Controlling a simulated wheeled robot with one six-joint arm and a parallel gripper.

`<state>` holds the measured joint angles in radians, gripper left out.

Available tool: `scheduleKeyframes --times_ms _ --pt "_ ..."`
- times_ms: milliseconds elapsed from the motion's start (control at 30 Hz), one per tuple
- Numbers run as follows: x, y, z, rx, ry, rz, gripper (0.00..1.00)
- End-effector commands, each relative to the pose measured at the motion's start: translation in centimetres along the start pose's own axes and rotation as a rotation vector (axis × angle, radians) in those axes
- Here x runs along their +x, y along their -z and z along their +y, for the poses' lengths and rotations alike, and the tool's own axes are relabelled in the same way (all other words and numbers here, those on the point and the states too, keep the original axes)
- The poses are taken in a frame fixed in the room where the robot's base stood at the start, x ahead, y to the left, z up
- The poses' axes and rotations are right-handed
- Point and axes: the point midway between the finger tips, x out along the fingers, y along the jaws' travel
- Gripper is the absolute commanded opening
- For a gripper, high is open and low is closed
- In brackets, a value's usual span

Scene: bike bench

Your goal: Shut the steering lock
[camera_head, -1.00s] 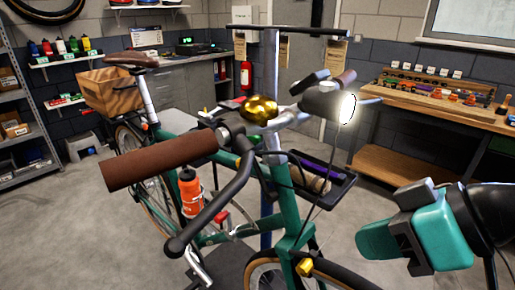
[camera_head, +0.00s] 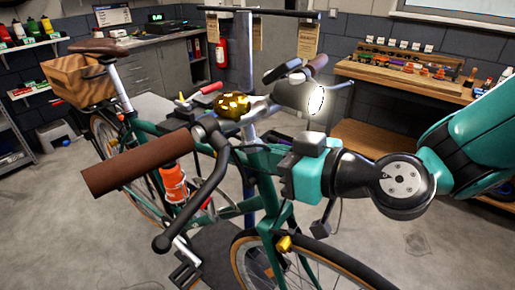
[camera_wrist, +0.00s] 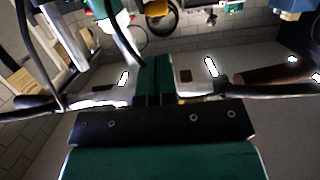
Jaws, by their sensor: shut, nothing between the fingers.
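A green bicycle stands in front of me with its green head tube (camera_head: 268,190) below the handlebar. My gripper (camera_head: 284,170) has its finger end at the head tube, just below the handlebar stem. In the wrist view, my gripper's dark fingertips (camera_wrist: 153,100) are together with nothing between them, and the green tube (camera_wrist: 153,72) is straight ahead. I cannot tell whether the fingers touch it. I cannot clearly pick out the steering lock; my gripper covers part of the head tube. A small yellow piece (camera_head: 284,243) sits lower, by the front fork.
The brown left grip (camera_head: 138,163) and its lever stick out toward me. A gold bell (camera_head: 233,106) and a lit headlamp (camera_head: 305,97) sit by the handlebar. An orange bottle (camera_head: 173,183) is on the frame. The wooden workbench (camera_head: 400,82) is at back right. Floor at right is clear.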

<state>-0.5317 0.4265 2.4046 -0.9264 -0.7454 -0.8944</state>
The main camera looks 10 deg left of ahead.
Motion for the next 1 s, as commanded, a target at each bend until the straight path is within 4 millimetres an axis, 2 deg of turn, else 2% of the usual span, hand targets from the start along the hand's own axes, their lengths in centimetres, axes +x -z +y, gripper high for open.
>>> scheduleKeyframes --times_ms 300,500,1000 --pt "5.7 0.5 -0.2 0.0 0.004 -0.001 0.0" --pt "8.1 0.3 -0.1 0.0 0.003 0.0 0.0" --pt "9.2 -0.1 -0.1 -0.002 0.003 0.003 0.0"
